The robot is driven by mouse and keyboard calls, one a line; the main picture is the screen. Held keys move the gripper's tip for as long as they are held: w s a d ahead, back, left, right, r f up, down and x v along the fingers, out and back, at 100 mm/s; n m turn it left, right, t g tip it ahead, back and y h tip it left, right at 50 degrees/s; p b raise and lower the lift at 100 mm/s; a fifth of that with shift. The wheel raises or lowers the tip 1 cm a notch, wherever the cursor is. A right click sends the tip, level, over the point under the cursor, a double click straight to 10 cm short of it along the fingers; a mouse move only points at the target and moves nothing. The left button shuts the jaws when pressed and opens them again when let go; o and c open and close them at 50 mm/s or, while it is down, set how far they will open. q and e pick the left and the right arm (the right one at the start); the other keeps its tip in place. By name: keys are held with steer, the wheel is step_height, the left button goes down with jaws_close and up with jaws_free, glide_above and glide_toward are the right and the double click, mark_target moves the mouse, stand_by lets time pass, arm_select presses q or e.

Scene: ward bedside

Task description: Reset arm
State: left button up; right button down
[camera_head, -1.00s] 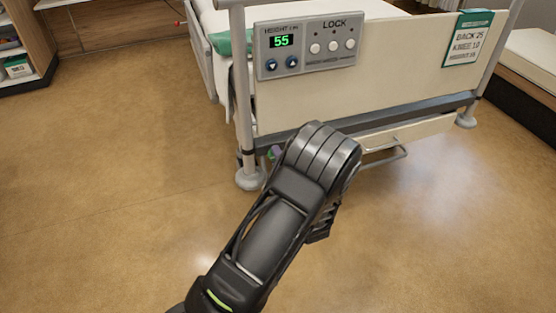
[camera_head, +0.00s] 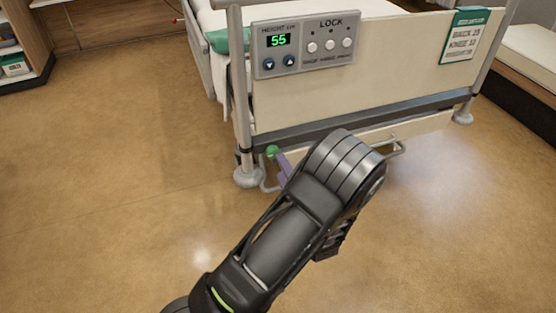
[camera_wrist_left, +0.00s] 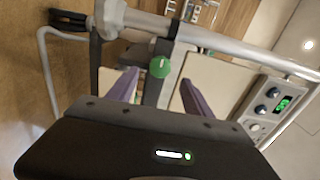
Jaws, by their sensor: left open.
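My left arm reaches up from the bottom of the head view, and its forearm and wrist hide most of the left gripper (camera_head: 284,167). One purple finger shows past the wrist, near the bed's lower left corner. In the left wrist view the left gripper (camera_wrist_left: 158,93) has its two purple fingers wide apart, with nothing between the tips. A round green knob (camera_wrist_left: 160,67) shows beyond the fingers, and it also shows in the head view (camera_head: 272,152) by the finger. My right gripper is in neither view.
The bed's footboard (camera_head: 370,85) stands ahead, with a control panel (camera_head: 304,45) reading 55 and lock buttons. A green-edged card (camera_head: 466,36) hangs at its right. A shelf (camera_head: 20,50) stands far left, a bench (camera_head: 525,70) far right. The floor at left and right is clear.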

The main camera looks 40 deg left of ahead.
arm_select(q)
steer(key=shift+v, duration=1.05)
